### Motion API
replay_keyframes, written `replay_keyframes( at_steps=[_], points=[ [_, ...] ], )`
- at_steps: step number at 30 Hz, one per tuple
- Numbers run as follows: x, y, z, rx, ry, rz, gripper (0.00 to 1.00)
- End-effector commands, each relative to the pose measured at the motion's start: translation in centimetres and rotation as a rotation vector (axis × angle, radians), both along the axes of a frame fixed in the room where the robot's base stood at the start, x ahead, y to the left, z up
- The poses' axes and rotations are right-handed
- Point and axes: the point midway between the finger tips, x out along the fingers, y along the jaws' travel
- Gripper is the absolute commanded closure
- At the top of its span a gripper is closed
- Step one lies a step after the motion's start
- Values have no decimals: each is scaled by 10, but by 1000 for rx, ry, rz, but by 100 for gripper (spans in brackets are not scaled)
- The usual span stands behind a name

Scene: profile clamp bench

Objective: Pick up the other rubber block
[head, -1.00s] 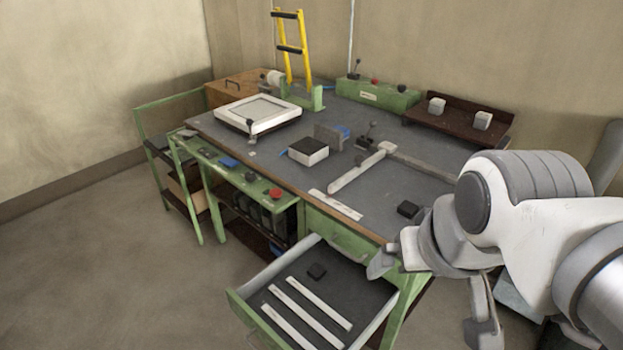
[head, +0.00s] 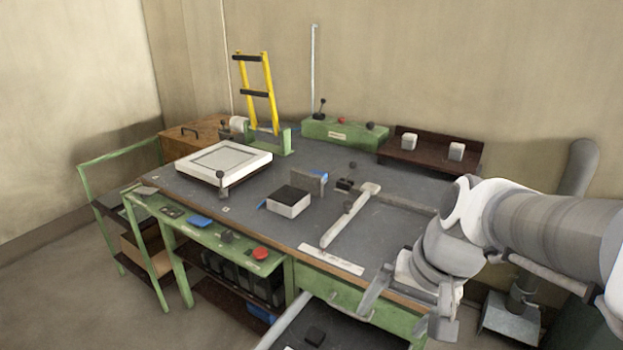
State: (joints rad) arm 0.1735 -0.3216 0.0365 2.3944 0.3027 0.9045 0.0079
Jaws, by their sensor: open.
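A small black block (head: 315,335), which looks like a rubber block, lies in the open drawer (head: 287,322) at the bottom edge of the head view. My gripper (head: 404,322) is open and empty at the bench's front edge, to the right of the drawer block and apart from it. Its fingers point down. The second small black block on the bench top does not show now; my gripper and wrist cover the area where it lay.
The bench top (head: 240,212) holds a white-framed plate (head: 223,163), a dark-topped white box (head: 289,201), a pale T-shaped bar (head: 345,222) and a white strip (head: 331,259). Two pale blocks sit on a brown rack (head: 430,160). A green control box (head: 345,131) stands behind.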

Motion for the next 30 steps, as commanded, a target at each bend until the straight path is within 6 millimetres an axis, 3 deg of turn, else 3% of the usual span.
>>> replay_keyframes(
  at_steps=[1,16,30],
  points=[
    [7,0,-17,38,40,-38,3],
    [72,-3,-147,458,355,-469,3],
    [135,-23,-285,922,590,-981,3]
  ],
)
